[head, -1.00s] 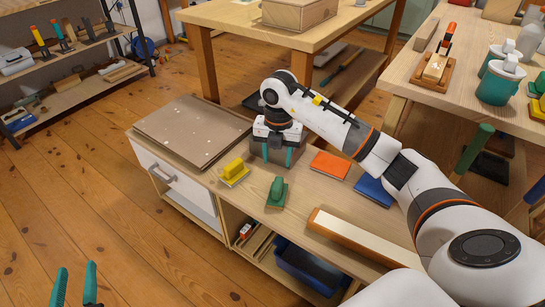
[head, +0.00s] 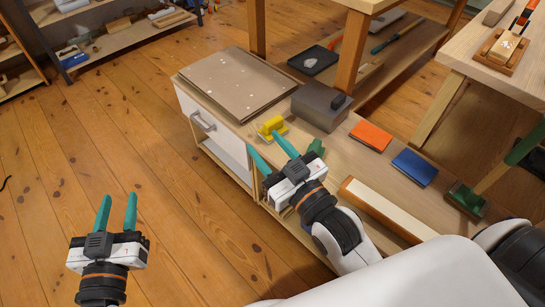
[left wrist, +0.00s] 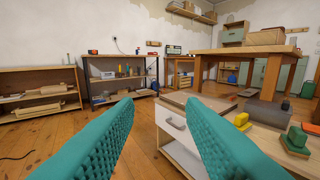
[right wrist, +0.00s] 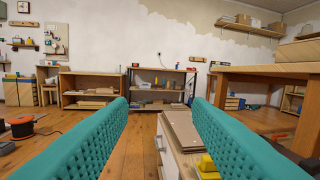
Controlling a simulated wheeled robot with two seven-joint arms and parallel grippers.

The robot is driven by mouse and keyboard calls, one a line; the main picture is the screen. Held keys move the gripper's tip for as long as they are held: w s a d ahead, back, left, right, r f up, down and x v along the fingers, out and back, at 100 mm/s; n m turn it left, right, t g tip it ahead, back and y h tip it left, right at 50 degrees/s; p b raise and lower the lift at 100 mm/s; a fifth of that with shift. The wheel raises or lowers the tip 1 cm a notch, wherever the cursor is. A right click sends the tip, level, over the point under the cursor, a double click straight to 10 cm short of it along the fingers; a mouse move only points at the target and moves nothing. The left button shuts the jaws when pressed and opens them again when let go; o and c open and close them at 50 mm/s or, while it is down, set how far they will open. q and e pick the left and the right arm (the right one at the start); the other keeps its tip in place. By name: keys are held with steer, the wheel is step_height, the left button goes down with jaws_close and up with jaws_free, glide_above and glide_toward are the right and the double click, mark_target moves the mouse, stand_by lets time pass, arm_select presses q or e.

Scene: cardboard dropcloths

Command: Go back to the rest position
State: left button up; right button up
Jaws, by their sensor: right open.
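My left gripper (head: 117,198) is open and empty, with its fingers pointing away from me over the wooden floor at the left. The left wrist view shows nothing between its two teal fingers. My right gripper (head: 263,141) is open and empty above the near side of the low wooden cabinet (head: 335,162). Its fingers point away from me, and it partly hides a green block (head: 316,147). The right wrist view also shows a clear gap between its fingers.
On the cabinet are brown boards (head: 238,82), a grey box (head: 321,106), a yellow block (head: 272,127), an orange sheet (head: 371,135) and a blue sheet (head: 414,168). Higher tables stand at the back and right (head: 500,72). The floor at left (head: 80,150) is clear.

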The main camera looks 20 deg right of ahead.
steer(key=shift+s+f+m+g, duration=0.2)
steer(key=shift+s+f+g, duration=0.1)
steer(key=shift+f, duration=0.2)
steer(key=shift+s+f+m+g, duration=0.2)
steer(key=shift+s+f+g, duration=0.1)
steer(key=shift+f, duration=0.15)
